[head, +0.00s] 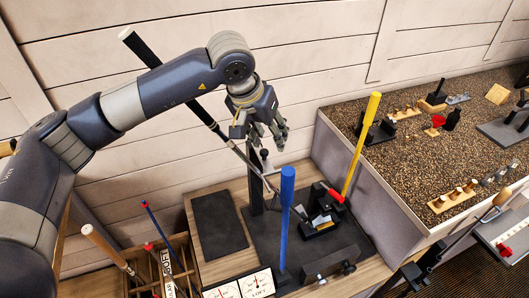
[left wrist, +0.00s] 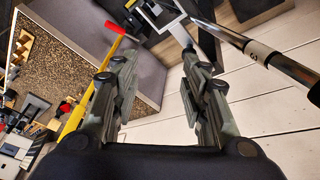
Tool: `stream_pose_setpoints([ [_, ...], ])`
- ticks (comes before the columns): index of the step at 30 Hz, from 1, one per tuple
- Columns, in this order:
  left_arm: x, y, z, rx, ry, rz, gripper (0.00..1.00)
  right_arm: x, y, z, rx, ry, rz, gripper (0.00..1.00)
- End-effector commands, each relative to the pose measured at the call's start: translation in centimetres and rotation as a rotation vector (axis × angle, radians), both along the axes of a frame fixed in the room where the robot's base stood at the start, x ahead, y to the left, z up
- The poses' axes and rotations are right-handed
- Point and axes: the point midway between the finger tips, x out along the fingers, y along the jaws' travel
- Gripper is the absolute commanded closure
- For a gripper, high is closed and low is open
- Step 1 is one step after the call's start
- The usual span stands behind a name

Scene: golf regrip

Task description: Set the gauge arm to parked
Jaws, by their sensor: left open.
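A dark upright post (head: 255,190) stands on the black base plate (head: 237,205) of the bench. A short arm with a dark knob (head: 264,154) sits near the post's top; it looks like the gauge arm, but I cannot read its setting. My left gripper (head: 266,138) is open and empty, just above this knob, apparently not touching it. In the left wrist view, the open fingers (left wrist: 155,85) have nothing between their tips. A pale frame-like part (left wrist: 160,14) shows beyond them; I cannot tell if it belongs to the gauge. My right gripper is out of view.
A black-gripped club (head: 190,97) slants close behind my left gripper; its shaft (left wrist: 265,55) passes right of the fingers. Blue (head: 287,215) and yellow (head: 361,140) grips stand nearby. A red-handled clamp (head: 327,205) sits on the base.

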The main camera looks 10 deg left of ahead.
Motion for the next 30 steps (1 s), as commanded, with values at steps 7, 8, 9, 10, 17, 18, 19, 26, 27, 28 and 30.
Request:
stream_pose_setpoints([
  [7,1.4,3.5,-0.4,0.140,-0.033,0.003,0.59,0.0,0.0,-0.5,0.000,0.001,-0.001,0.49],
  [8,1.5,3.5,-0.7,0.140,-0.031,0.003,0.59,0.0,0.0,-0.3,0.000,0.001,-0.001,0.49],
  [9,1.7,3.4,-1.2,0.140,-0.030,0.003,0.59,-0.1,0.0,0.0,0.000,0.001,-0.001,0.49],
  [10,1.8,3.4,-1.6,0.139,-0.030,0.003,0.59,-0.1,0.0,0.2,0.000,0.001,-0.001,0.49],
  [17,3.5,2.9,-5.7,0.135,-0.029,0.002,0.59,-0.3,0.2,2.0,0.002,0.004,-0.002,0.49],
  [18,3.7,2.9,-6.3,0.135,-0.028,0.003,0.59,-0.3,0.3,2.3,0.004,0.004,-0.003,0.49],
  [19,3.9,2.8,-6.8,0.135,-0.029,0.003,0.59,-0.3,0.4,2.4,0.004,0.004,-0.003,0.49],
  [26,4.9,2.6,-9.3,0.134,-0.031,0.002,0.59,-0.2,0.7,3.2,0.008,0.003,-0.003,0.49],
  [27,5.0,2.6,-9.5,0.134,-0.032,0.002,0.59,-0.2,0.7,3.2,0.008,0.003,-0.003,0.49],
  [28,5.0,2.6,-9.6,0.134,-0.032,0.002,0.59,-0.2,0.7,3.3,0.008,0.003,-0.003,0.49],
  [30,5.1,2.6,-9.8,0.133,-0.033,0.002,0.59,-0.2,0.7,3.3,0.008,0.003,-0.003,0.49],
])
